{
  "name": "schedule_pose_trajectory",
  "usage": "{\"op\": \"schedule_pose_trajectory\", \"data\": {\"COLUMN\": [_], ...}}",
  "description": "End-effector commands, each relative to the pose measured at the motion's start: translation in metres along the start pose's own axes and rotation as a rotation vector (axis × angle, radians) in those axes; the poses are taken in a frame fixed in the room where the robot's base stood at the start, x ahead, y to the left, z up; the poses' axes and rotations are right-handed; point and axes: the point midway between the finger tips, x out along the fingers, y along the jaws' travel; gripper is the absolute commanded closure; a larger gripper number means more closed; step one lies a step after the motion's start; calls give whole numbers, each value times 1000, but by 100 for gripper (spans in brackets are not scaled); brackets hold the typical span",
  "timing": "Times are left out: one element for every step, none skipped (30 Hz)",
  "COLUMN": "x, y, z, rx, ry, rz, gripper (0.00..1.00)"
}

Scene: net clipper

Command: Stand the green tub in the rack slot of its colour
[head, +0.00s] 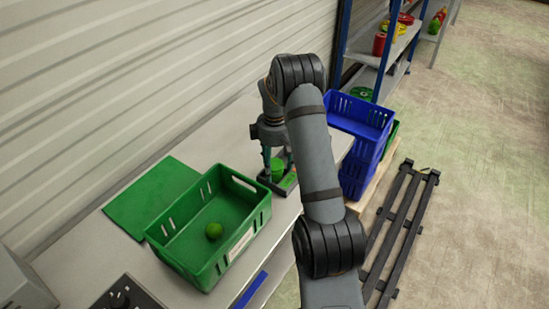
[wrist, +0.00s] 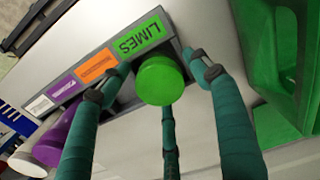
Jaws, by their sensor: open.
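The green tub (wrist: 160,80) shows its round lid to the wrist camera, at the green LIMES label (wrist: 142,37) of the grey rack (wrist: 112,48). It looks upright in the green slot, though its base is hidden. In the head view the green tub (head: 277,170) is at the rack (head: 287,184), partly behind my fingers. My gripper (head: 276,158) points down over it. Its teal fingers are spread open around the tub, and gaps show beside the lid in the wrist view.
A purple tub (wrist: 54,138) and a white tub (wrist: 27,163) are at the rack's other end, by the purple and white labels. A green crate (head: 190,232) holding a lime (head: 214,230) stands to the left. Blue crates (head: 358,120) stand beyond the table's right edge.

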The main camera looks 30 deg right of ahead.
Motion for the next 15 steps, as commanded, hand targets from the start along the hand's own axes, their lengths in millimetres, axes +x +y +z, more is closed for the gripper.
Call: {"op": "schedule_pose_trajectory", "data": {"x": [-6,-9,-15,-20,-26,-35,-42,-48,-58,-64,-71,-80,-85,-91,-98], "y": [1,1,2,1,2,2,2,2,2,2,1,1,1,1,1], "z": [-1,-1,-1,-1,-1,-1,-1,-1,-1,-1,-1,-1,-1,-1,-1], "rx": [-1,0,0,1,1,0,0,1,0,-1,0,0,-1,-1,0], "ry": [2,2,3,3,4,4,4,4,5,3,3,4,3,3,3], "rz": [3,4,5,5,6,7,7,6,7,6,5,6,5,5,5], "gripper": [37,37,37,37,37,37,37,37,37,37,37,37,37,37,37]}}
